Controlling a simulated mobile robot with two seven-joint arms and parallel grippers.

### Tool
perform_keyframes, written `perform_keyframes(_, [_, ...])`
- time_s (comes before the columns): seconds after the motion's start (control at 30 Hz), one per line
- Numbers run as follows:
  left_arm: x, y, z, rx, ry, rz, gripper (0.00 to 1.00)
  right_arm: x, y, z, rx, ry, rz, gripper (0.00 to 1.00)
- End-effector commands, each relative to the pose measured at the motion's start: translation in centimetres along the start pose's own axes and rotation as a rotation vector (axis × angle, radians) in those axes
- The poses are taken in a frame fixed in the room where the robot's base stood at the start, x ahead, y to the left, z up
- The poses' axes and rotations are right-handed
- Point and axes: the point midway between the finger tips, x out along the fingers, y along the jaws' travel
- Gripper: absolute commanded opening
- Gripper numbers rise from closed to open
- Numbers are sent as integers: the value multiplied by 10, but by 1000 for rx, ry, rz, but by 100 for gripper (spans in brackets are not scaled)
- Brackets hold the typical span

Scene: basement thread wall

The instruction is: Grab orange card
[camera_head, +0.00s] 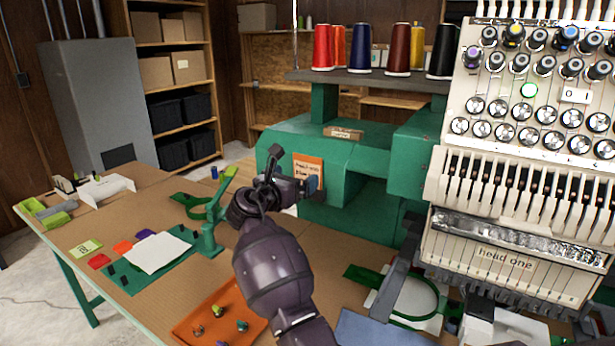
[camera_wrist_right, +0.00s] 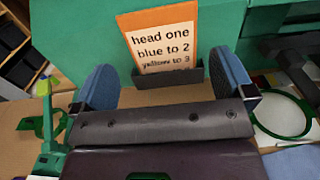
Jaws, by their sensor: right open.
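The orange card (camera_head: 308,163) stands upright against the green machine's front, its lower right partly covered by my right gripper in the head view. In the right wrist view the orange card (camera_wrist_right: 162,38) has a white face with text reading "head one, blue to 2, yellow to 3". Its lower edge sits in a dark holder (camera_wrist_right: 168,77). My right gripper (camera_wrist_right: 170,84) is open, with one blue finger pad on each side of the card's lower part and visible gaps to it. The same gripper (camera_head: 305,186) is just in front of the card in the head view. My left gripper is not seen.
The green machine (camera_head: 375,160) carries several thread cones. A white panel of knobs (camera_head: 535,130) stands at right. An orange tray (camera_head: 190,325) with small pieces lies at the front. A green clamp stand (camera_head: 208,240), cloth squares and a white sheet (camera_head: 156,252) lie to the left.

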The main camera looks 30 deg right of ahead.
Motion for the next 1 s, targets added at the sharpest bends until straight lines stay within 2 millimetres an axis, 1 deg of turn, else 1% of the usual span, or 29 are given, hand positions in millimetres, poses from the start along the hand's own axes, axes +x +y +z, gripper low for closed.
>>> perform_keyframes(0.23, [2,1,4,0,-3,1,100,28,-1,-9,-2,-1,-2,100])
perform_keyframes(0.3, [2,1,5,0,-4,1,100,38,-1,-9,-1,0,-1,100])
perform_keyframes(0.4, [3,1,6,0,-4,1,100,47,-1,-8,1,-1,0,100])
perform_keyframes(0.63, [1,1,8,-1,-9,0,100,49,-1,-8,1,0,1,100])
perform_keyframes(0.67, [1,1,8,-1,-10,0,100,49,-1,-8,1,0,0,97])
perform_keyframes(0.8, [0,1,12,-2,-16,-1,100,49,-1,-8,1,0,0,76])
perform_keyframes(0.87, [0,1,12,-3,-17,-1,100,49,-1,-8,1,0,0,67])
perform_keyframes(1.0, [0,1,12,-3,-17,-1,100,49,-1,-8,1,0,0,67])
